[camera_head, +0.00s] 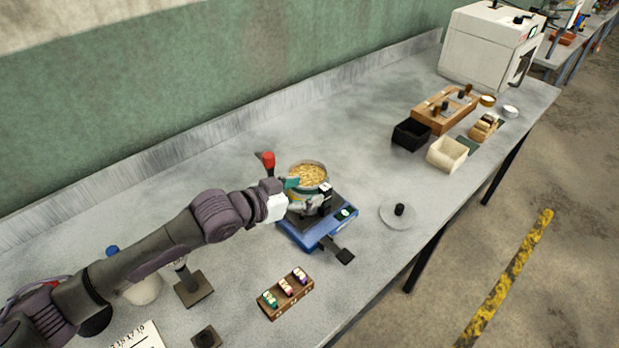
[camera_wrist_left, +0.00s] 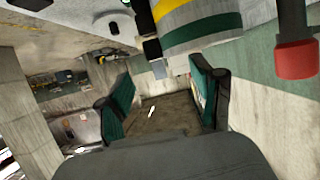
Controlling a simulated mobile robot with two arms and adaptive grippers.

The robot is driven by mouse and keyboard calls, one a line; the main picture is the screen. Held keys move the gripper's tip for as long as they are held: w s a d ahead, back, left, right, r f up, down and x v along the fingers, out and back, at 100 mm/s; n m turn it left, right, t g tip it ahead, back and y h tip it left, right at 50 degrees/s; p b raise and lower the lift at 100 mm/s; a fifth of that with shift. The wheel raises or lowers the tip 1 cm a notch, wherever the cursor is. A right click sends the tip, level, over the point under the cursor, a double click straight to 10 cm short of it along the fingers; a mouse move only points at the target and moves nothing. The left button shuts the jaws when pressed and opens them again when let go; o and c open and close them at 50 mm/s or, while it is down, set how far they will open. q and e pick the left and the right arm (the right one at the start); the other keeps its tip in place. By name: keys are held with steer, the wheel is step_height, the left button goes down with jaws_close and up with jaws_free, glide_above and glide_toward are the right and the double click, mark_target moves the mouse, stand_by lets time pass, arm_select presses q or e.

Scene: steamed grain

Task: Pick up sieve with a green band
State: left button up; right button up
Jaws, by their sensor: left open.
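A round sieve (camera_head: 308,171) full of pale yellow grain stands above a blue bench device (camera_head: 306,231) in the middle of the table. In the left wrist view the sieve (camera_wrist_left: 200,27) shows as a pale cylinder with a green band and a yellow band, at the top of the picture. My left gripper (camera_head: 306,197) is at the near side of the sieve and partly hides it. In the left wrist view its green-padded fingers (camera_wrist_left: 160,97) are apart with nothing seen between them. I cannot tell whether a finger touches the sieve. My right gripper is not in view.
A red-tipped handle (camera_head: 268,161) stands close behind the gripper. A rack of small coloured items (camera_head: 286,294) is in front, and a clear round dish (camera_head: 398,214) is to the right. Open bins (camera_head: 447,154) and a white oven-like box (camera_head: 490,48) stand further right.

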mark_target(323, 186)
arm_select(q)
steer(key=shift+p+x, duration=0.3)
steer(key=shift+x, duration=0.95)
steer(key=shift+p+x, duration=0.6)
steer(key=shift+x, duration=1.4)
steer(key=shift+w+d+f, duration=0.15)
steer(key=shift+w+f, duration=0.05)
steer(key=shift+s, duration=0.1)
steer(key=shift+c, duration=0.4)
jaws_close()
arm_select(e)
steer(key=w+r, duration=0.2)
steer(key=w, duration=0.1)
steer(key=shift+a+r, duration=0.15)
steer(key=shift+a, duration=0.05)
